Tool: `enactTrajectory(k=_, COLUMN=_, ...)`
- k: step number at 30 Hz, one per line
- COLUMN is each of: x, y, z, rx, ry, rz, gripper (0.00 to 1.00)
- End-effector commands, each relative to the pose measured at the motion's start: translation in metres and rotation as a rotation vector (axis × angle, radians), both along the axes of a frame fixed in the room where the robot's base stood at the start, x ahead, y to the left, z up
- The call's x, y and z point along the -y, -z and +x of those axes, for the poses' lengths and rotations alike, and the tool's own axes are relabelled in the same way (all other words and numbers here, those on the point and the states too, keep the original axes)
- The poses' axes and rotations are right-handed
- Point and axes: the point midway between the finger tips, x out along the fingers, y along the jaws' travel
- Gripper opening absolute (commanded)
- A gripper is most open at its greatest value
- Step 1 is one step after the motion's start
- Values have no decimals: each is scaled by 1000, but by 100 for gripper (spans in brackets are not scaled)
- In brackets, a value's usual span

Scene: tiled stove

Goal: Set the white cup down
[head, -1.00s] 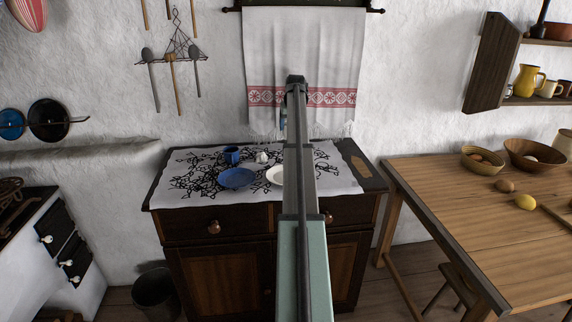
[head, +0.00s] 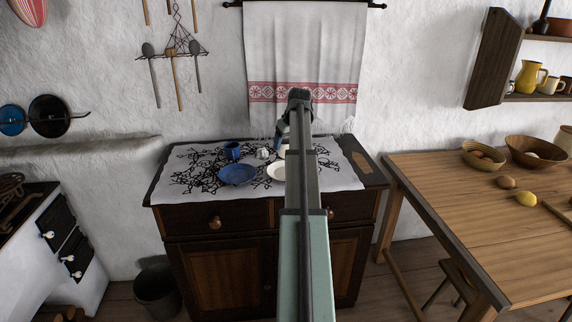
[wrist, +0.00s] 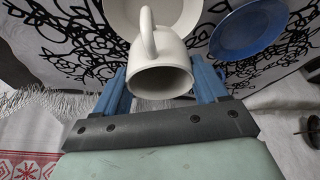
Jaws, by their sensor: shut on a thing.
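The white cup (wrist: 160,75) is between the blue fingers of my gripper (wrist: 163,82) in the wrist view, with its handle towards the top of the picture. My gripper is shut on it. In the head view a small part of the cup (head: 284,151) shows beside my arm, below the blue finger (head: 280,132); my arm hides the rest. The cup is over or near the cloth by the white plate (head: 277,172); I cannot tell whether its base touches anything.
The cabinet top has a patterned white cloth (head: 185,183). A blue plate (head: 237,174), a blue cup (head: 232,150) and a small white object (head: 263,153) stand left of my arm. A towel (head: 300,50) hangs behind. The cloth's left part is clear.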

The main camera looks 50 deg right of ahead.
Motion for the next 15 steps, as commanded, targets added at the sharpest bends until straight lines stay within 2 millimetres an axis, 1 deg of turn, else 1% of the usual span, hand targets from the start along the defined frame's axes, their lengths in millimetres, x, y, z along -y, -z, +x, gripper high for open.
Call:
enactTrajectory(k=1, x=-1, y=10, z=-1, rx=-1, ry=1, rz=2, gripper=38)
enactTrajectory(k=6, x=-1, y=36, z=-1, rx=-1, ry=1, rz=1, gripper=38)
enactTrajectory(k=11, x=0, y=46, z=0, rx=0, ry=1, rz=-1, gripper=38)
enactTrajectory(k=15, x=0, y=62, z=-1, rx=-1, ry=2, rz=1, gripper=38)
